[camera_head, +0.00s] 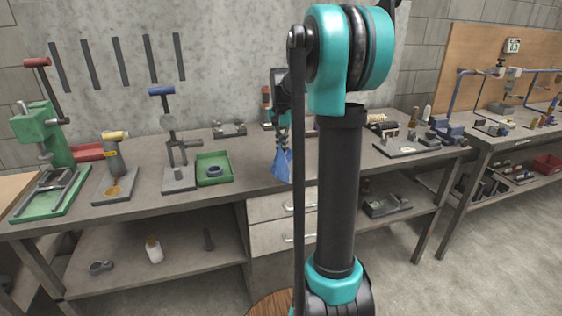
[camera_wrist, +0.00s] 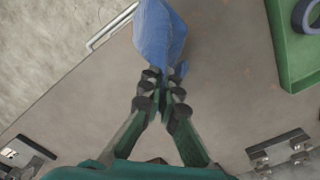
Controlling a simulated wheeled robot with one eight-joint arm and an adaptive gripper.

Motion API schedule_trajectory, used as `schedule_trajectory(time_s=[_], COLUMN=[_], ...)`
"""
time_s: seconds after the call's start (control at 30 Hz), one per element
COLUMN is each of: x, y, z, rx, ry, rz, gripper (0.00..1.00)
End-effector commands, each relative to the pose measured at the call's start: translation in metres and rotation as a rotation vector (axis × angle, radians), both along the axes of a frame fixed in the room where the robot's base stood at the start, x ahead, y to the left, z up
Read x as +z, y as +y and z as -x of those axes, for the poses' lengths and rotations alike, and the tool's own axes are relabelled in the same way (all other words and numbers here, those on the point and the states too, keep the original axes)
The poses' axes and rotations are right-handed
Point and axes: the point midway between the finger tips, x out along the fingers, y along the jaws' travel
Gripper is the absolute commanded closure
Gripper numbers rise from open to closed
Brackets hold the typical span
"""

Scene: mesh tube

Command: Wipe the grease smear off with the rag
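The blue rag (camera_head: 281,166) hangs in a bunched cone below my gripper (camera_head: 283,132), over the bench near its front edge. In the wrist view the rag (camera_wrist: 158,35) is pinched between the fingertips of my gripper (camera_wrist: 161,82). I cannot tell whether its lower end touches the bench top. An amber-brown patch (camera_head: 116,189) shows on a grey plate under the yellow-topped tool at the left; I cannot tell whether it is the grease smear. No other smear is clear, and my arm hides part of the bench.
A green tray (camera_head: 215,180) with a dark ring stands left of the rag. A blue-handled press (camera_head: 178,150) and a green press (camera_head: 45,150) stand further left. The bench top (camera_head: 245,170) is bare around the rag. Metal fixtures (camera_head: 228,128) lie at the back.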

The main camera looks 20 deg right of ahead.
Motion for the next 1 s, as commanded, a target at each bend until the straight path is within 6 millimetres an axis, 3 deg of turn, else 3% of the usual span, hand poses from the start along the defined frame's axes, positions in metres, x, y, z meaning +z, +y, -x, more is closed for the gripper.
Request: schedule_trajectory(time_s=[0.4, 1.0], x=[0.032, 0.033], y=[-0.005, -0.006], z=[-0.005, -0.005], rx=[0.003, 0.003], ry=[0.0, 0.0], rz=[0.0, 0.0], gripper=[1.0, 1.0])
